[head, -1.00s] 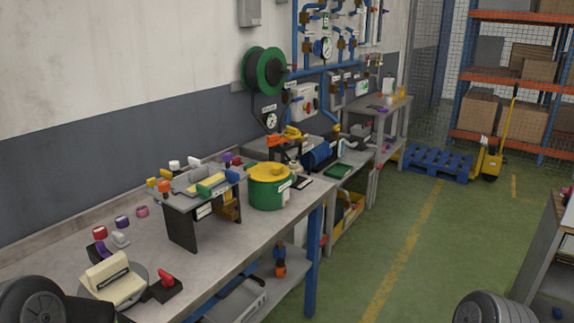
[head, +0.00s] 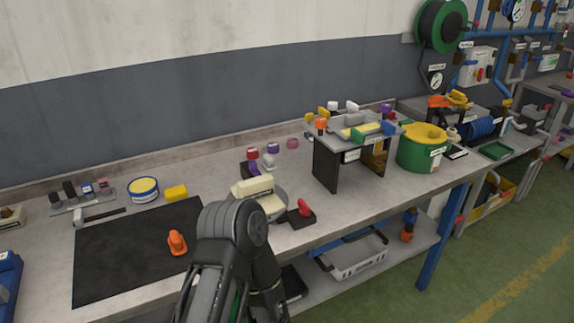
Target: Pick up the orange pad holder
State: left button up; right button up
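An orange object, which looks like the orange pad holder (head: 177,243), stands on the black mat (head: 120,262) at the left of the workbench, near the mat's right edge. It is small in the head view, so its exact shape is hard to tell. Nothing touches it except the mat. One of my arms rises at the bottom centre, just right of the holder and in front of the mat's right edge. Neither of my grippers can be made out in the head view.
Behind the mat are a round blue-and-yellow tin (head: 144,190), a yellow block (head: 176,193) and a rack of small tools (head: 84,197). A cream device (head: 262,197) and a red-handled item (head: 302,213) stand to the right. A blue case (head: 8,280) is at the left edge.

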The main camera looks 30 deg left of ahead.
aim_at(178, 248)
jog(key=u, duration=1.8)
